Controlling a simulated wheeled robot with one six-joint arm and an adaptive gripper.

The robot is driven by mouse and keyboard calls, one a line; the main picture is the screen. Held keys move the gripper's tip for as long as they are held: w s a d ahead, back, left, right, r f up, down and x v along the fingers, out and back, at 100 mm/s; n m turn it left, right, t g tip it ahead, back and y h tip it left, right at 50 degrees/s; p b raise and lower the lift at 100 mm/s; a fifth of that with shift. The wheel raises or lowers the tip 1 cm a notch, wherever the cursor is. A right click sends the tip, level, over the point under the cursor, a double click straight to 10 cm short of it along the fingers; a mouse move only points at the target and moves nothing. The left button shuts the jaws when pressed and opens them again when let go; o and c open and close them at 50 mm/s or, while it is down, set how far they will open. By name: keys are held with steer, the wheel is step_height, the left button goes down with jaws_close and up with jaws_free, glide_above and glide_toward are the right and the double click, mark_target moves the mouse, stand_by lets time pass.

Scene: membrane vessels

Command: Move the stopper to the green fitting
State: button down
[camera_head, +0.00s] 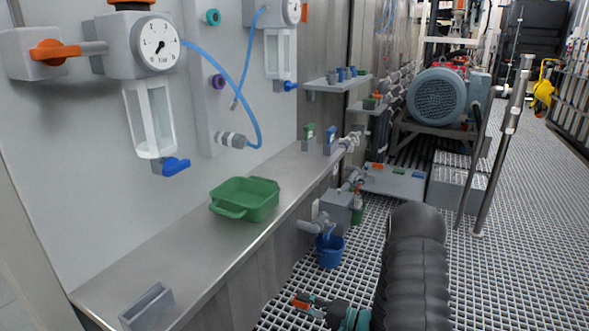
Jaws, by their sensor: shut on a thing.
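A green fitting (212,17), teal-green and ring-shaped, is high on the white wall panel. A purple fitting (217,82) is below it on the same panel. My gripper (304,301) is low in the picture, above the floor grating and right of the steel bench. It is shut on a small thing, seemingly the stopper. The orange at its tips is too small to tell as pad or stopper. My gripper is far below and right of the green fitting, well apart from it.
A steel bench (150,262) runs along the wall. A green tray (262,187) and a grey holder (147,305) stand on it. A blue hose (254,115) hangs across the panel. A blue bucket (329,254) stands near the bench.

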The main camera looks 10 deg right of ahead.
steer(key=shift+w+d, duration=0.1)
steer(key=shift+d, duration=0.15)
